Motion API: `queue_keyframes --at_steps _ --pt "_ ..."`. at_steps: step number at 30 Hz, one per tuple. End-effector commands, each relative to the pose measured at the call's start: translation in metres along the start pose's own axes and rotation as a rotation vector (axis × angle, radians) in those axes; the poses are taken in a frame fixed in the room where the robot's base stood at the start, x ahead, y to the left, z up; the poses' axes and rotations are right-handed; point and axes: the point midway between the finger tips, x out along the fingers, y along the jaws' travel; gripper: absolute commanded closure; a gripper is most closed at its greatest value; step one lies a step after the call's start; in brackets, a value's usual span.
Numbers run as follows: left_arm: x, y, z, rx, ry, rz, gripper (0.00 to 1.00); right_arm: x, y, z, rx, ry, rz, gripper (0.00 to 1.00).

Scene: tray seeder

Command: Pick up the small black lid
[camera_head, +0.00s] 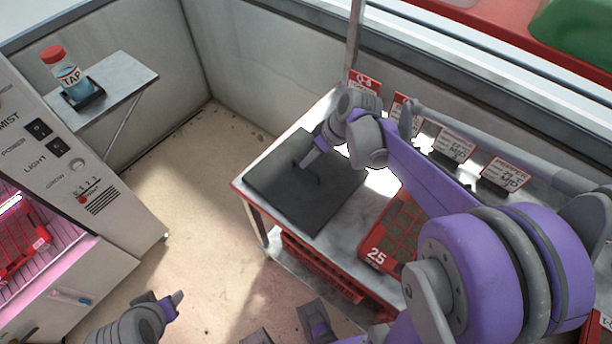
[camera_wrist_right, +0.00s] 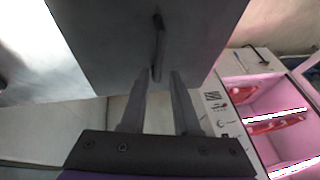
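The black lid (camera_head: 275,190) is a flat dark square panel with a thin raised handle (camera_head: 318,180), lying on the metal table. The lid also fills the upper middle of the right wrist view (camera_wrist_right: 110,40), with its handle (camera_wrist_right: 158,48) upright there. My right gripper (camera_head: 306,163) is over the lid, close to the handle. In the wrist view its two fingers (camera_wrist_right: 158,78) are apart, with the handle's near end in line with the gap; I cannot tell whether they touch it. My left gripper (camera_head: 168,300) is low at the bottom left, away from the table.
A red tray marked 25 (camera_head: 377,257) lies right of the lid, partly behind my right arm. Label cards (camera_head: 453,146) stand along the table's back. A side shelf (camera_head: 125,82) holds a TAP bottle (camera_head: 70,76). A white cabinet (camera_head: 75,200) stands left. Floor between is clear.

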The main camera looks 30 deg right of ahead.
Motion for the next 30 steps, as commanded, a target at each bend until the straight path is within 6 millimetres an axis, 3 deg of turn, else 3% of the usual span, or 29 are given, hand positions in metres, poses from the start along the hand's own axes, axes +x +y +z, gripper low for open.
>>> queue_keyframes --at_steps 9,19,24,30 --pt "0.005 0.0 0.004 0.0 -0.002 0.0 0.5 0.044 0.003 0.002 -0.002 -0.002 -0.001 0.7" --pt "0.006 0.0 0.004 0.0 -0.002 0.0 0.5 0.05 0.003 0.001 0.001 -0.001 0.001 0.7" --pt "0.006 0.0 0.004 0.0 -0.002 0.0 0.5 0.05 0.003 0.001 0.0 -0.001 0.001 1.0" --pt "0.006 0.0 0.004 0.0 -0.002 0.0 0.5 0.05 0.003 0.001 0.001 -0.001 0.001 1.0"
